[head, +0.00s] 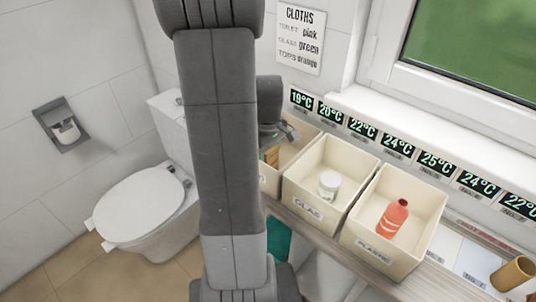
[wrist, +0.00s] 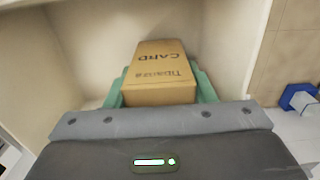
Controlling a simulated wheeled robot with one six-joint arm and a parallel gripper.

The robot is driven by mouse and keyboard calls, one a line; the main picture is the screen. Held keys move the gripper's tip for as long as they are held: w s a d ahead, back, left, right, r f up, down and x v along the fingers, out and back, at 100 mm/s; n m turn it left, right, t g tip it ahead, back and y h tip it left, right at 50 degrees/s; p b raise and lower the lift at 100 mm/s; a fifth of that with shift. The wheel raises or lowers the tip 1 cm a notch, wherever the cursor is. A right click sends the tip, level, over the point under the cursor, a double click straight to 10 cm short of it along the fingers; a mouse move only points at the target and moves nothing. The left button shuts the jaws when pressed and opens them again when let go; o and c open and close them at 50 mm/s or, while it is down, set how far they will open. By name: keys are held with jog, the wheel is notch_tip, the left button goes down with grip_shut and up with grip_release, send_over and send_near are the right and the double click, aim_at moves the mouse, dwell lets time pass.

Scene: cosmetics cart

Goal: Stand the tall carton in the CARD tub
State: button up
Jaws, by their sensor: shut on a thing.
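The brown tall carton (wrist: 160,70), printed with CARD, is between the green fingers of my gripper (wrist: 160,92) in the wrist view. My gripper is shut on it. Cream tub walls (wrist: 95,40) surround the carton there. In the head view a small part of the carton (head: 272,155) shows within the leftmost cream tub (head: 300,143), beside my arm. That tub's label is mostly hidden by my arm, so its word cannot be read. Whether the carton's base touches the tub floor cannot be seen.
The GLAS tub (head: 345,160) holds a white jar (head: 329,184). The PLASTIC tub (head: 420,215) holds a red bottle (head: 393,218). A brown tube (head: 513,273) is at the far right. A toilet (head: 140,205) stands left. Temperature displays (head: 398,146) line the ledge behind the tubs.

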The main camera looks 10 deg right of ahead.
jog(key=shift+f, duration=0.25)
jog(key=o, duration=0.9)
jog(key=shift+r, duration=0.1)
jog(key=shift+o, duration=0.2)
notch_tip(320, 180, up, 12)
jog(key=shift+r, duration=0.2)
